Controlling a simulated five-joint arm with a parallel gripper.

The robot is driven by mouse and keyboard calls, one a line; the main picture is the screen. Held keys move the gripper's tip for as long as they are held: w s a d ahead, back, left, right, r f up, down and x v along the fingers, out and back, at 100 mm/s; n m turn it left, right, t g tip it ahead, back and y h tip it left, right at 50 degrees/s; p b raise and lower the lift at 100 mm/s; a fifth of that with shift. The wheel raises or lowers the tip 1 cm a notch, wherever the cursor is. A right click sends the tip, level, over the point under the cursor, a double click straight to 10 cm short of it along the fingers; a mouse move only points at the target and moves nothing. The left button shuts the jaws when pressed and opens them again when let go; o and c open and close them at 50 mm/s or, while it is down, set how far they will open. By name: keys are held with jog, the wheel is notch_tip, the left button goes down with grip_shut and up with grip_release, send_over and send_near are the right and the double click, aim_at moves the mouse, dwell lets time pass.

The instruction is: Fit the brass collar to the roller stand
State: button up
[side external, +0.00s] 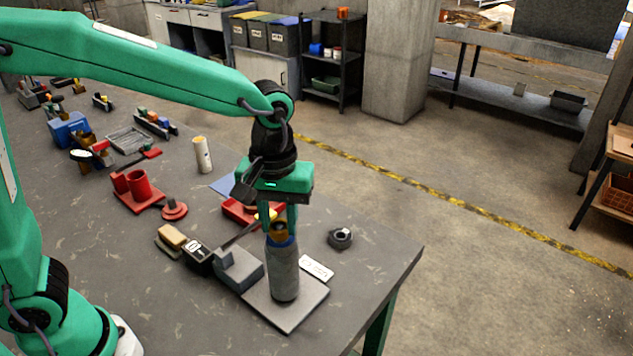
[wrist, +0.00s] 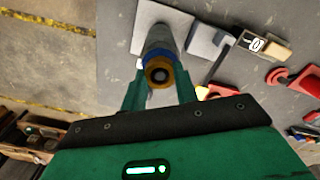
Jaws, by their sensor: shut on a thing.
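The roller stand is an upright grey roller (side external: 284,275) with a blue band (side external: 283,243) near its top, on a flat grey base plate (side external: 308,306). The brass collar (side external: 278,228) is at the top of the roller, just above the blue band. My gripper (side external: 279,234) points down and is shut on the collar, one finger on each side. In the wrist view the collar (wrist: 159,73) shows as a ring with a dark centre, lined up over the blue band (wrist: 157,54). Whether the collar touches the band or is fully seated is hard to tell.
A grey block (side external: 238,270) and a black box (side external: 199,257) lie left of the stand. A dark ring (side external: 340,238) and a white card (side external: 316,267) lie to its right. Red parts (side external: 238,212) are behind. The table's right corner is clear.

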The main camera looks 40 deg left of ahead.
jog(key=o, duration=1.1)
jog(key=shift+r, duration=0.15)
jog(key=shift+r, duration=3.8)
jog(key=s+a+m+t, duration=0.2)
jog(key=s+a, duration=0.2)
jog(key=a, duration=0.1)
jog(key=s+a+f+m+t, duration=0.1)
jog(key=s+a+m, duration=0.1)
jog(key=a, duration=0.3)
jog(key=s+a+m+t, duration=0.2)
jog(key=s+a, duration=0.3)
jog(key=shift+s+f+t, duration=0.25)
jog(key=shift+s+t, duration=0.05)
